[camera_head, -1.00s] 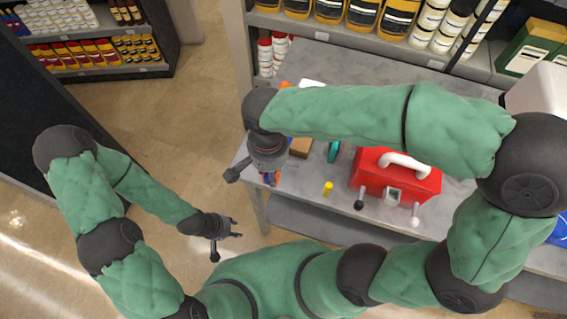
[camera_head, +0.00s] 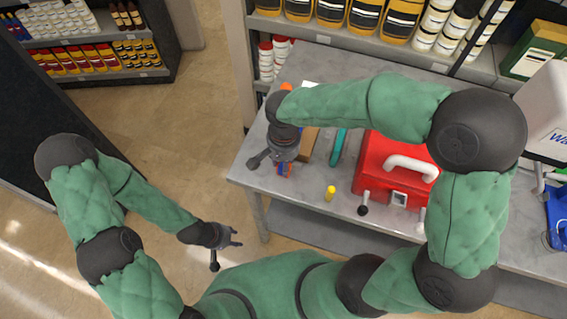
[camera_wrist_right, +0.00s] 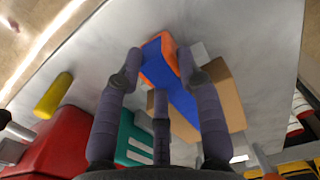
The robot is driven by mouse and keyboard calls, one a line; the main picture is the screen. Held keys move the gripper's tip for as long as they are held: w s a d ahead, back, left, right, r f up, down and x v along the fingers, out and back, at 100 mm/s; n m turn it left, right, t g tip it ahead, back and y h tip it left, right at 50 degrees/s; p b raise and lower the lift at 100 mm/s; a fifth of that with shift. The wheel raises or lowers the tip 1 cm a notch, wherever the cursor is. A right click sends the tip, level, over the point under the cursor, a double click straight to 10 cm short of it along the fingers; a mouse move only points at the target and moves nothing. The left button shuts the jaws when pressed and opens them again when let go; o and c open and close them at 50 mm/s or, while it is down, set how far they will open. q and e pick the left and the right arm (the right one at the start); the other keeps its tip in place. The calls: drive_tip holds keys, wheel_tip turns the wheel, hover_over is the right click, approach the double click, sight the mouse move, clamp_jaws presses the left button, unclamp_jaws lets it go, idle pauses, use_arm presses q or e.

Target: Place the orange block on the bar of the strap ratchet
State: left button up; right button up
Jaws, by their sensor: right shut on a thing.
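My right gripper (camera_wrist_right: 160,62) is shut on a blue-and-orange block (camera_wrist_right: 158,66), which shows between its fingers in the wrist view. In the head view the right gripper (camera_head: 284,168) points down above the left end of the grey table (camera_head: 255,172). Whether the block touches the table is unclear. An orange thing (camera_head: 287,87) shows partly behind my right wrist; I cannot tell whether it belongs to the strap ratchet. No bar of a ratchet is clearly visible. My left gripper (camera_head: 236,237) is open and empty, off the table at the left.
A brown box (camera_wrist_right: 222,94) and a teal thing (camera_wrist_right: 135,137) lie close to the right gripper. Loaded shelves (camera_head: 395,55) rise behind the table.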

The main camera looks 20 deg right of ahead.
drive_tip(key=shift+f, duration=0.2)
drive_tip(key=shift+f, duration=0.15)
drive_tip(key=o, duration=1.2)
drive_tip(key=shift+r, duration=0.25)
wheel_tip(320, 180, up, 12)
drive_tip(key=p, duration=0.3)
